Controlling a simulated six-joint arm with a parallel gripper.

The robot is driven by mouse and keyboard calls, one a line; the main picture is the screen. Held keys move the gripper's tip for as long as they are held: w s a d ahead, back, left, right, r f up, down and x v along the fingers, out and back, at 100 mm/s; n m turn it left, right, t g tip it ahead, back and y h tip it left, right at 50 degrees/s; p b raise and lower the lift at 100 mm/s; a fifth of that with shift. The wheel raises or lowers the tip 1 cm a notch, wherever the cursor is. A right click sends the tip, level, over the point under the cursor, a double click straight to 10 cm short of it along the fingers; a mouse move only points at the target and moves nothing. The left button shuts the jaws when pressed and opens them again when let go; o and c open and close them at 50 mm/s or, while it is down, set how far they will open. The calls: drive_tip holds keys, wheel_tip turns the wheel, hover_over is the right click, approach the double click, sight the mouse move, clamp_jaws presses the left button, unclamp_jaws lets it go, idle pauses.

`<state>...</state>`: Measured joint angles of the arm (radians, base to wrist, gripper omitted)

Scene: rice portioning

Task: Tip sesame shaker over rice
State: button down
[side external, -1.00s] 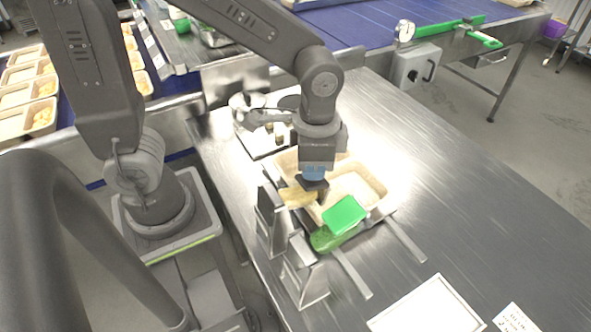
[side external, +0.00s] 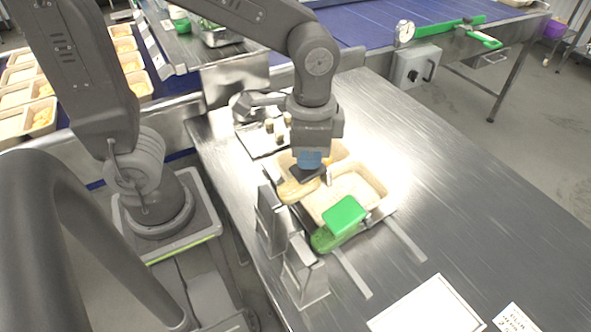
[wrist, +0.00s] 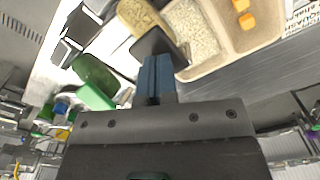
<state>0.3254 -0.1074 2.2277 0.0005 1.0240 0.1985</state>
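The sesame shaker (side external: 297,191) has a tan, seed-filled body and a dark end. My gripper (side external: 308,172), with blue fingers, appears shut on the dark end; the contact is partly hidden. The shaker is tilted, with its body toward the lower left in the side view. In the wrist view the shaker (wrist: 138,15) extends beyond the fingertips (wrist: 156,60), beside the rice. The rice (side external: 352,187) lies in a compartment of a beige tray (side external: 381,184). The rice also shows in the wrist view (wrist: 190,32). I cannot see seeds falling.
A tray with small pieces (side external: 262,141) lies behind. A white sheet (side external: 428,307) lies in front; the bench's right side is clear.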

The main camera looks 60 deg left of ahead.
drive_tip(key=shift+s+r, duration=0.25)
drive_tip(key=shift+r, duration=0.55)
drive_tip(key=shift+s+r, duration=0.2)
drive_tip(key=shift+r, duration=0.6)
drive_tip(key=shift+r, duration=0.1)
wheel_tip(320, 180, up, 6)
drive_tip(key=shift+f, duration=3.1)
drive_tip(key=shift+f, duration=0.15)
